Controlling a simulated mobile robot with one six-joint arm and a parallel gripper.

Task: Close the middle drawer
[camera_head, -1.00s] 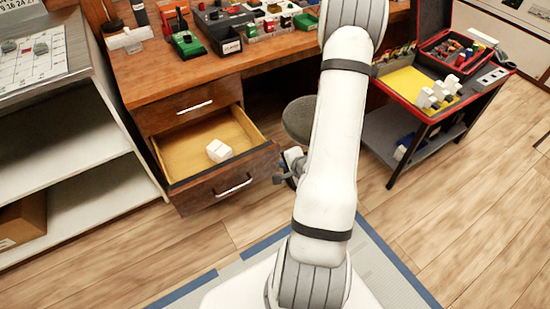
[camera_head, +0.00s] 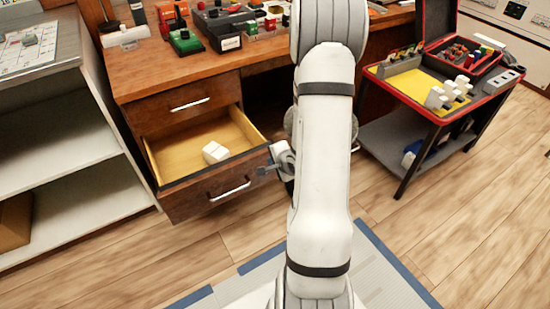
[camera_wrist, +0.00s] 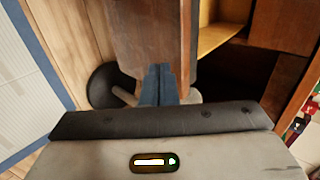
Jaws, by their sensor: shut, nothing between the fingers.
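The middle drawer (camera_head: 215,187) of the wooden desk stands open. Its front with a silver handle (camera_head: 230,190) faces me, and a white block (camera_head: 215,152) lies inside. My gripper (camera_head: 264,170) is shut and empty, at the right end of the drawer front. In the wrist view the shut fingertips (camera_wrist: 159,72) overlap the lower edge of the brown drawer front (camera_wrist: 155,35); I cannot tell whether they touch it. Part of the drawer's pale interior (camera_wrist: 222,38) shows beyond.
The top drawer (camera_head: 188,102) is shut. A grey shelf unit (camera_head: 75,130) stands close on the left. A red-edged cart (camera_head: 430,112) stands on the right. A stool (camera_head: 290,122) is partly hidden behind my arm. The floor before the desk is clear.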

